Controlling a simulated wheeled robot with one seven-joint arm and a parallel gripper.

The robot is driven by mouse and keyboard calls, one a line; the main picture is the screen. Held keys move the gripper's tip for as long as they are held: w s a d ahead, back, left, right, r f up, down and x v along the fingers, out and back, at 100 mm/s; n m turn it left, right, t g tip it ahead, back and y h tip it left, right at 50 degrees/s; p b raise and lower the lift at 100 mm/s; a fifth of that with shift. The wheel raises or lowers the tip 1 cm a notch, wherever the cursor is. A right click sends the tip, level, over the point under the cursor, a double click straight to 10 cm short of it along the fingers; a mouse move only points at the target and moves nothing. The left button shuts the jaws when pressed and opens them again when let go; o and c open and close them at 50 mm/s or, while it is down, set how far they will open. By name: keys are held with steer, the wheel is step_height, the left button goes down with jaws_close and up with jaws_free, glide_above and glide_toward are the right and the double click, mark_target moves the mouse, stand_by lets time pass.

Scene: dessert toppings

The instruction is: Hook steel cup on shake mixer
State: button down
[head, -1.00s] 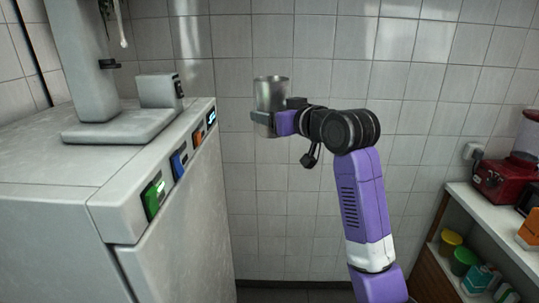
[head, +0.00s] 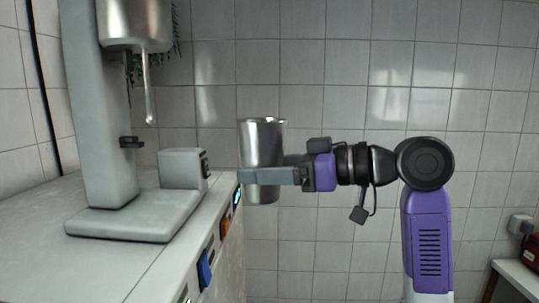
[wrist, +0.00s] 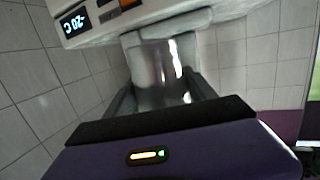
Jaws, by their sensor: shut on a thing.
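The steel cup (head: 262,143) is upright in my gripper (head: 262,176), which is shut around its side. In the wrist view the cup (wrist: 158,65) sits between my two fingers. The shake mixer (head: 100,130) stands on the counter to the left of the cup. Its metal head and thin spindle (head: 149,92) hang at the upper left, and a small dark bracket (head: 132,142) juts from its column. The cup is apart from the mixer, right of its base and beyond the counter's edge.
The grey counter (head: 60,270) has a display and coloured buttons (head: 205,268) on its front face. A shelf corner (head: 515,275) and wall socket (head: 521,224) are at the right. A tiled wall is behind. Some green leaves show behind the mixer head.

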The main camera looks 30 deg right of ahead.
steer(key=shift+w+a+f, duration=0.25)
steer(key=shift+w+a, duration=1.45)
steer(key=shift+a, duration=0.65)
steer(key=shift+w+a+f, duration=0.2)
steer(key=shift+w+a, duration=1.5)
steer(key=shift+a, duration=0.65)
steer(key=shift+w+a+f, duration=0.25)
steer(key=shift+w+a, duration=1.45)
steer(key=shift+a, duration=0.65)
steer(key=shift+r+p, duration=0.15)
steer(key=shift+p, duration=0.15)
steer(key=shift+r+p, duration=1.1)
steer(key=shift+r, duration=0.3)
steer(key=shift+r, duration=0.1)
step_height(320, 180, up, 2)
steer(key=shift+w+a+r+p, duration=0.1)
steer(key=shift+a+r+p, duration=0.05)
steer(key=shift+p, duration=0.8)
